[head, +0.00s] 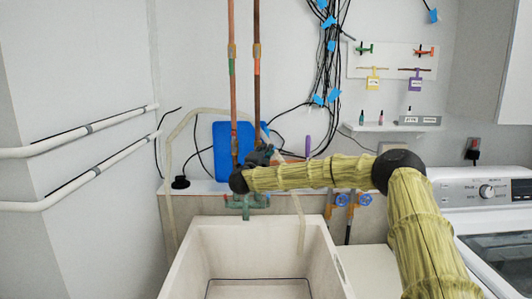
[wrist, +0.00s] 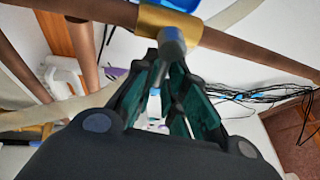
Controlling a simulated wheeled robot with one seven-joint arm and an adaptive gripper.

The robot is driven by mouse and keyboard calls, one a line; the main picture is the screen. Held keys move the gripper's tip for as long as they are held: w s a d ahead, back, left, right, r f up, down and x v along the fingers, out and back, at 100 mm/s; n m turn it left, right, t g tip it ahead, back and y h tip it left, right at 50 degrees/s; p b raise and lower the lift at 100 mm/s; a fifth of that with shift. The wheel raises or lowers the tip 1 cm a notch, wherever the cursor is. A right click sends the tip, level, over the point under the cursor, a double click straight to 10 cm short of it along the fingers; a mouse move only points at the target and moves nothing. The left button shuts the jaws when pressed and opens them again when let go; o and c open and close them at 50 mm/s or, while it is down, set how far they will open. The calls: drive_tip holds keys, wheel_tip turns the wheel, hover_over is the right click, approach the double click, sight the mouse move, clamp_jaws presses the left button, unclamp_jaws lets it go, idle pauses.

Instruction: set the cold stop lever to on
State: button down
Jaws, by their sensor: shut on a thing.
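My gripper (head: 259,156) is at the two upright copper pipes above the sink, at the end of my arm reaching in from the right. In the wrist view my gripper (wrist: 172,65) has its dark green fingers closed together on a grey rounded stub (wrist: 172,42). The stub sits against a brass fitting (wrist: 168,20) on a copper pipe (wrist: 225,40). It looks like part of a stop lever, but most of it is hidden by the fingers. The left pipe (head: 231,90) has a green band and the right pipe (head: 257,90) a reddish one. I cannot tell which pipe the stub belongs to.
A white sink (head: 205,255) stands below, with a green tap (head: 246,203) at its back edge. Blue-handled valves (head: 341,200) are right of it. A blue panel (head: 222,165) stands behind the pipes. Black cables (head: 328,70) hang nearby. A washing machine (head: 465,200) is at right.

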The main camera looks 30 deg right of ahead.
drive_tip(key=shift+a+n, duration=0.1)
drive_tip(key=shift+n, duration=0.3)
drive_tip(key=n+t+b, duration=0.1)
drive_tip(key=n, duration=0.2)
drive_tip(key=r+n+t+b, duration=0.1)
drive_tip(key=n+t, duration=0.1)
drive_tip(key=n, duration=0.1)
drive_tip(key=shift+w+a, duration=0.1)
drive_tip(key=shift+a, duration=0.05)
drive_tip(key=shift+w+a+r+n+t+y+b, duration=0.1)
drive_tip(key=shift+n+t+y+b, duration=0.25)
drive_tip(key=shift+n, duration=0.5)
drive_tip(key=shift+a+n+t+y+b, duration=0.1)
drive_tip(key=shift+n+t+y, duration=0.25)
drive_tip(key=shift+n+t, duration=0.35)
drive_tip(key=shift+n, duration=0.45)
drive_tip(key=c, duration=1.5)
unclamp_jaws()
drive_tip(key=shift+w, duration=0.15)
drive_tip(key=shift+d+r, duration=0.1)
drive_tip(key=v, duration=1.2)
